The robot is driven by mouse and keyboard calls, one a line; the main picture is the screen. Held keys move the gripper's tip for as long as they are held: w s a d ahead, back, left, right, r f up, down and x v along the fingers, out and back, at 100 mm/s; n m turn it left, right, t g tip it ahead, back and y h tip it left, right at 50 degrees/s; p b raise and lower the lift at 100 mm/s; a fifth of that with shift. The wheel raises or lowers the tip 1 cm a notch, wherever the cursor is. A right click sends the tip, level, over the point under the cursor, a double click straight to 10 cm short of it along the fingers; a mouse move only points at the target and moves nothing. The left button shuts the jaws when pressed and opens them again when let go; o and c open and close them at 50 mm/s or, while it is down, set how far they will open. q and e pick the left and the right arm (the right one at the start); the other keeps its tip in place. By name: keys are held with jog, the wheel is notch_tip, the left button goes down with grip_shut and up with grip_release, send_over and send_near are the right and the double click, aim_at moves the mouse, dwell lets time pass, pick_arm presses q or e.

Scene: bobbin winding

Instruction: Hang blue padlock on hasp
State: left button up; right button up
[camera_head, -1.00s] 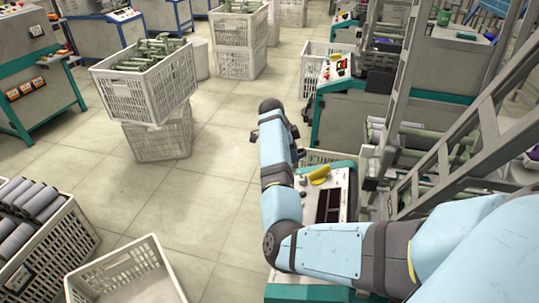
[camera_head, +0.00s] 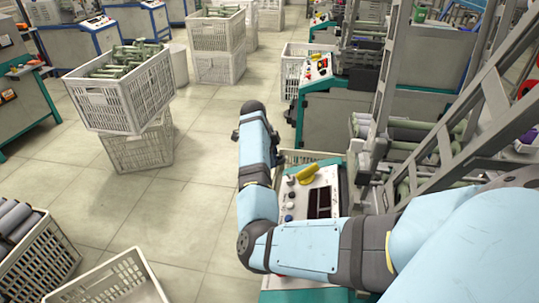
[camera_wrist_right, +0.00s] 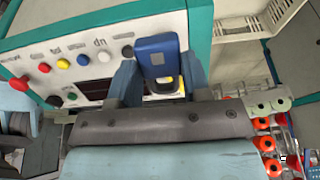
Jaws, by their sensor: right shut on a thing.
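The blue padlock (camera_wrist_right: 156,44) is between the two blue fingers of my right gripper (camera_wrist_right: 160,68) in the right wrist view. My right gripper is shut on it, with the machine's control panel behind. In the head view my right gripper (camera_head: 238,134) is mostly hidden behind its own wrist, left of the panel, and the padlock cannot be made out. A yellow handle (camera_head: 308,173) stands on the panel top; yellow also shows behind the padlock in the wrist view. I cannot clearly make out a hasp. My left gripper is not in view.
The control panel (camera_wrist_right: 72,70) has coloured buttons and a green edge. A metal frame (camera_head: 386,90) rises right of my right arm. A crate with green bobbins (camera_head: 125,95) stands on another crate at left. The floor (camera_head: 190,205) between is clear.

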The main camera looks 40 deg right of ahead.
jog(key=shift+x, duration=0.95)
jog(key=shift+s+d+x, duration=0.1)
jog(key=shift+x, duration=0.7)
jog(key=shift+s+d+x, duration=0.1)
jog(key=shift+s+x, duration=0.05)
jog(key=shift+x, duration=0.65)
jog(key=shift+s+d+f, duration=0.1)
jog(key=shift+s+f, duration=0.05)
jog(key=shift+f, duration=0.1)
jog(key=shift+s+d+f, duration=0.15)
jog(key=shift+s+f, duration=0.1)
jog(key=shift+f, duration=0.35)
jog(key=shift+w+a+f, duration=0.2)
jog(key=shift+w+a, duration=0.1)
jog(key=shift+w, duration=0.05)
dwell(0.4)
jog(key=o, duration=1.2)
